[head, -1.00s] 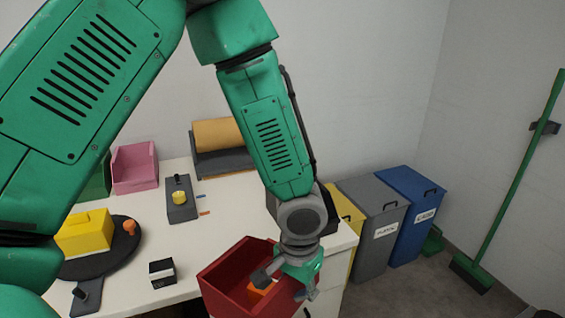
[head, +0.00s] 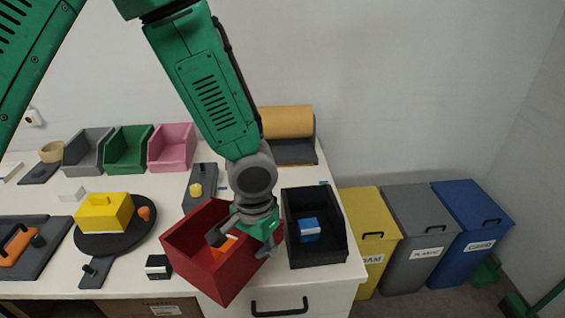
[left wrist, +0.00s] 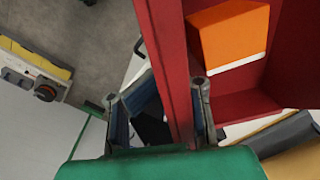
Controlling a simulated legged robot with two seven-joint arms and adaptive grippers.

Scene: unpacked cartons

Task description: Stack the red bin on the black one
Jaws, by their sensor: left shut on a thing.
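The red bin (head: 203,268) is held in the air at the table's front edge, tilted, with an orange block (head: 224,247) inside. My left gripper (head: 246,238) is shut on the bin's right wall. In the left wrist view the fingers (left wrist: 170,115) straddle the red wall (left wrist: 168,60), and the orange block (left wrist: 232,35) lies inside the bin. The black bin (head: 319,258) stands on the table just right of the red bin and holds a blue and white box (head: 309,230). My right gripper is not in view.
Grey (head: 88,152), green (head: 128,150) and pink (head: 171,147) bins line the back of the table. A yellow box (head: 103,213) sits on a dark round board. A small black and white box (head: 158,267) is left of the red bin. Yellow, grey and blue waste bins (head: 419,222) stand at right.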

